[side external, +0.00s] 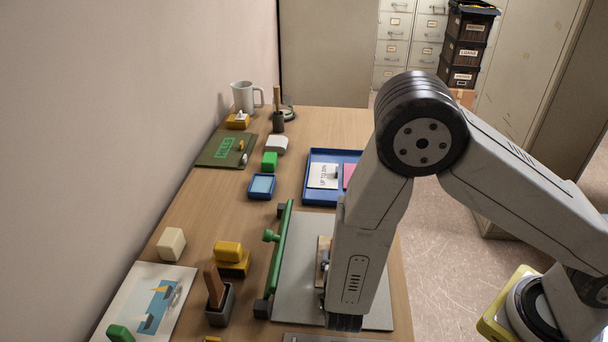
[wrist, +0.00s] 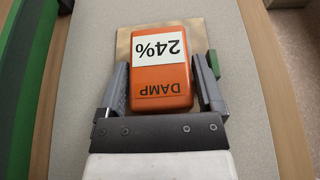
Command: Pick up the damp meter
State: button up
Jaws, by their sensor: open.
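The damp meter (wrist: 161,85) is an orange block with a white label reading 24% and the word DAMP, upside down in the wrist view. It lies on a tan board (wrist: 124,48) on the grey mat (wrist: 85,60). My gripper (wrist: 163,75) is open, with one finger on each side of the meter. The left finger looks very close to the meter's side, and a narrow gap shows at the right; I cannot tell whether either touches.
A green bar (side external: 279,250) runs along the mat's left edge. A blue tray (side external: 318,199) with cards lies behind the mat. A yellow block (side external: 229,252), a wooden-handled tool in a grey holder (side external: 219,300) and a picture sheet (side external: 125,285) lie left. The table's right edge is close.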

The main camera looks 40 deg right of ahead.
grip_shut()
dwell(0.3)
jog(key=shift+r, duration=0.2)
jog(key=shift+r, duration=4.8)
jog(key=shift+w, duration=0.1)
